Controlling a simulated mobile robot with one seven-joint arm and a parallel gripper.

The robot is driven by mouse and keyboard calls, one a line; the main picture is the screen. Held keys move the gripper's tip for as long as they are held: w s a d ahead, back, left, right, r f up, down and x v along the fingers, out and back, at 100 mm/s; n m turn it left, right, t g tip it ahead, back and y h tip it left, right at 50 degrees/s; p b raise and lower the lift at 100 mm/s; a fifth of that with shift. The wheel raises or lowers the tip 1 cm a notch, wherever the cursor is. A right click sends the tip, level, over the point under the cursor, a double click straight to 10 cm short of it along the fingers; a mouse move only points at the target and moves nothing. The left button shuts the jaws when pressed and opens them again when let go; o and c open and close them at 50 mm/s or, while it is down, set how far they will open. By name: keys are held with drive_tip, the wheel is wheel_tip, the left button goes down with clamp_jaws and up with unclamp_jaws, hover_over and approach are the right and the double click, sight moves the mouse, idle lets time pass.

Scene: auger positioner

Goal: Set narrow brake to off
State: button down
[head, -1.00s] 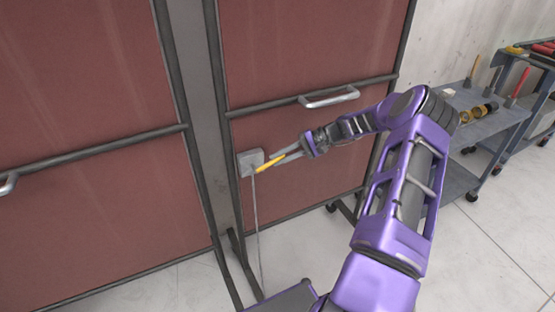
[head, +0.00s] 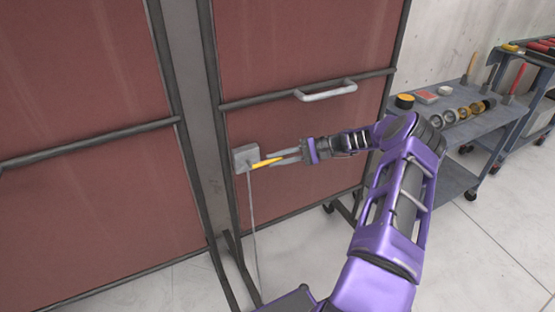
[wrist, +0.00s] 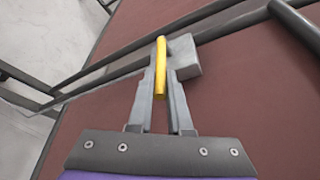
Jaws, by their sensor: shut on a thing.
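The narrow brake shows as a yellow lever (head: 266,162) on a small grey box (head: 243,155). The box sits at the left edge of the narrower red panel. In the head view the lever points right and slightly up from the box. My gripper (head: 277,159) reaches in from the right, its fingers at the lever. In the wrist view the yellow lever (wrist: 161,62) lies between the two grey fingers of my gripper (wrist: 162,80), which is shut on it. The grey box (wrist: 186,58) is just beyond the fingertips. The fingers hide part of the lever.
The narrower red panel (head: 290,55) carries a metal handle (head: 326,91) above the box. A wider red panel (head: 80,80) stands to the left. A thin rod or cable (head: 253,220) hangs below the box. A cart (head: 470,130) with tape rolls stands right. Pale floor is open front right.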

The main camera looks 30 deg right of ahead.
drive_tip(key=shift+a, duration=0.1)
drive_tip(key=c, duration=0.8)
unclamp_jaws()
drive_tip(key=shift+c, duration=0.2)
drive_tip(key=b+v, duration=0.1)
drive_tip(key=v, duration=1.6)
drive_tip(key=shift+r, duration=0.2)
